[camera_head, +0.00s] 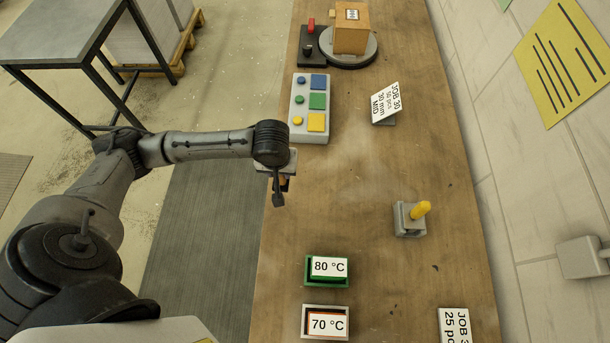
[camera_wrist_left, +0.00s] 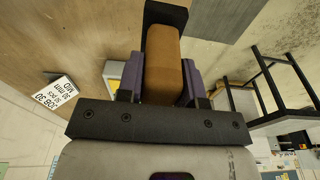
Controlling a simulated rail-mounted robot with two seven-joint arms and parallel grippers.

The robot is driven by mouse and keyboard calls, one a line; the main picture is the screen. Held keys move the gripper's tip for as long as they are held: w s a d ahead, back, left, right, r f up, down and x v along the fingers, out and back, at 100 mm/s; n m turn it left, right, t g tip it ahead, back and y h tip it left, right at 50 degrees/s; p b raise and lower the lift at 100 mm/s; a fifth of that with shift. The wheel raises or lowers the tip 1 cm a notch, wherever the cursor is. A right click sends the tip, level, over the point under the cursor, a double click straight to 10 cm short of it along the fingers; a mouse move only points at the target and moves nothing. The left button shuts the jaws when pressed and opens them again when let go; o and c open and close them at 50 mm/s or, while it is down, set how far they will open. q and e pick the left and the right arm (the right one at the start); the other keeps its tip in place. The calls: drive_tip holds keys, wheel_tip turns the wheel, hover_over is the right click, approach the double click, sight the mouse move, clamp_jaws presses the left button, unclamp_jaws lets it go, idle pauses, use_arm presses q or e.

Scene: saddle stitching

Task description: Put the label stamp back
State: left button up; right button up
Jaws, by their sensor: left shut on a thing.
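My left gripper (camera_head: 281,184) is shut on the label stamp, above the table near its left edge. In the left wrist view the stamp (camera_wrist_left: 162,62) shows a brown handle between the purple-grey fingers (camera_wrist_left: 160,84), with a black block at its far end. In the head view the stamp is mostly hidden by the wrist; a small brown part and a dark end show below it. I cannot tell from the views which spot is the stamp's own place. My right gripper is in neither view.
On the wooden table (camera_head: 350,190) stand a button box (camera_head: 299,108), a tilted job card (camera_head: 386,103), a grey block with a yellow peg (camera_head: 410,218), and 80 °C (camera_head: 329,267) and 70 °C (camera_head: 326,324) boxes. A carton (camera_head: 351,32) stands on a turntable at the far end.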

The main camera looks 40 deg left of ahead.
use_arm(q)
drive_tip(key=shift+w+a+f, duration=0.1)
drive_tip(key=shift+a+f, duration=0.1)
drive_tip(key=shift+f, duration=0.35)
drive_tip(key=shift+w+a+f+b, duration=0.2)
drive_tip(key=shift+w+f+b, duration=0.15)
drive_tip(key=shift+w+f, duration=1.55)
drive_tip(key=shift+w+a+f+b, duration=0.2)
drive_tip(key=shift+w+f+b, duration=0.2)
drive_tip(key=shift+w+f, duration=1.45)
drive_tip(key=shift+w+a+f+b, duration=0.2)
drive_tip(key=shift+w+f+b, duration=0.15)
drive_tip(key=shift+w+f, duration=1.55)
drive_tip(key=shift+w, duration=0.1)
drive_tip(key=o, duration=0.8)
